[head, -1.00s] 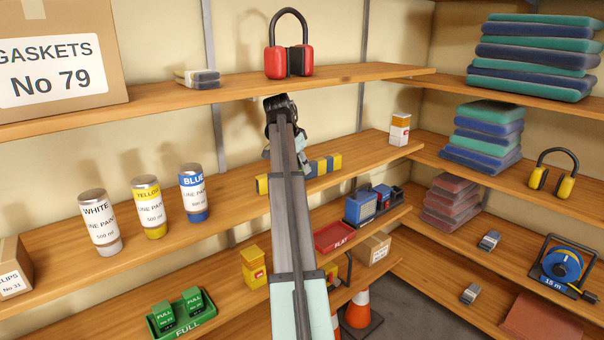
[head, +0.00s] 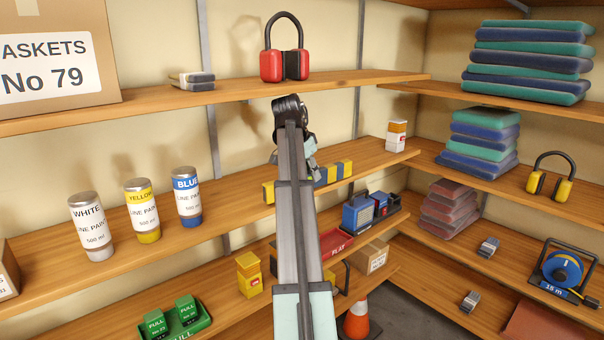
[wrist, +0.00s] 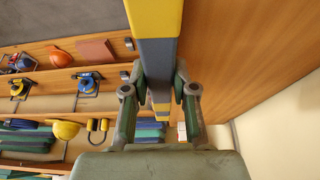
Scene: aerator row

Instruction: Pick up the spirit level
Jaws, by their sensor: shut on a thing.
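The spirit level is a long bar with yellow and blue-grey parts. In the head view the spirit level (head: 335,172) lies across the picture at the middle back shelf, its middle hidden behind my arm. I cannot tell from this view whether it touches the shelf. In the wrist view the spirit level (wrist: 156,22) runs from the top edge down between my two fingers. My gripper (wrist: 160,76) is shut on it, with one finger at each side. In the head view my gripper (head: 311,156) is partly hidden by my own arm.
Line paint cans (head: 187,197) stand on the same shelf to the left, and a small white-and-orange carton (head: 397,136) to the right. Red ear defenders (head: 285,64) stand on the shelf above. Bare shelf shows between the level and the carton.

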